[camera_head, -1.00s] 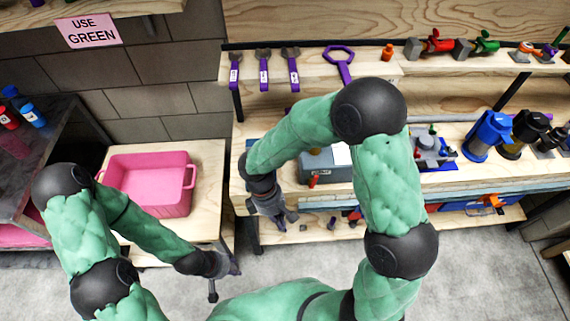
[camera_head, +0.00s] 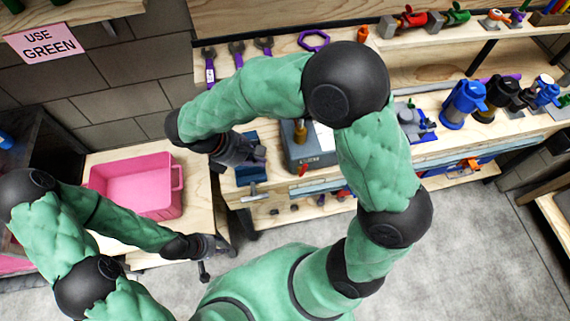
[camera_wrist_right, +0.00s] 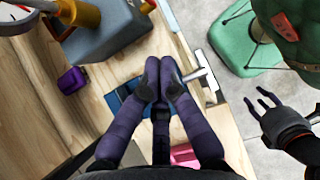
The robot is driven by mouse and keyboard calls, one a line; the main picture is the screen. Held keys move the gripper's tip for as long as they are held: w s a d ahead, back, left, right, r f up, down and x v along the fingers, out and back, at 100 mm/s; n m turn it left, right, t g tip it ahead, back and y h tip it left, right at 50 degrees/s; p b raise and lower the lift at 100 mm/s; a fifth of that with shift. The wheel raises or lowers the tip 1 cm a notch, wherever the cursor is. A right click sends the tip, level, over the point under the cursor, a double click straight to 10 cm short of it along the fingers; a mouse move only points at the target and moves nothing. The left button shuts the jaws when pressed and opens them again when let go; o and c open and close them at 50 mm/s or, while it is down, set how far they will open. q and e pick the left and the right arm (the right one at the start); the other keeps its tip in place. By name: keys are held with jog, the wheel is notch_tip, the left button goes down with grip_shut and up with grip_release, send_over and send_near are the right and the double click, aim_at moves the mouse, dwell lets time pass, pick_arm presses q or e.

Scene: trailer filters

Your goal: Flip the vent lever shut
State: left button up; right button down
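A grey box (camera_head: 305,150) with a yellow-brown fitting on top and a small red lever (camera_head: 303,170) on its front edge stands on the bench. Left of it is a blue block (camera_head: 250,172) with a grey T-shaped handle (camera_head: 254,190). Which of these is the vent lever I cannot tell. My right gripper (camera_wrist_right: 160,70) is shut, its fingertips together above the blue block (camera_wrist_right: 122,97), just left of the T-handle (camera_wrist_right: 207,78); I see nothing between them. My left gripper (camera_wrist_right: 267,102) is open and empty, low in front of the bench.
A pink bin (camera_head: 140,185) stands on a side table at left. A purple block (camera_wrist_right: 72,80) lies by the grey box. Blue and black canisters (camera_head: 463,103) stand at right. Wrenches (camera_head: 237,53) hang behind my right arm. A sign (camera_head: 45,42) reads "USE GREEN".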

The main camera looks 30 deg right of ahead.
jog(key=b, duration=0.4)
send_near(301, 172)
notch_tip(301, 172, down, 4)
jog(key=a, duration=0.1)
jog(key=d, duration=0.4)
jog(key=shift+s+f+b, duration=0.35)
jog(key=shift+b, duration=0.05)
pick_arm(q)
notch_tip(301, 172, down, 5)
jog(key=shift+r, duration=0.1)
pick_arm(e)
jog(key=shift+w+r, duration=0.1)
pick_arm(q)
jog(key=shift+s+d+r+p, duration=0.15)
jog(key=shift+s+r+p, duration=0.4)
jog(key=shift+s, duration=0.3)
pick_arm(e)
jog(key=shift+d+y, duration=0.2)
jog(key=shift+y, duration=0.3)
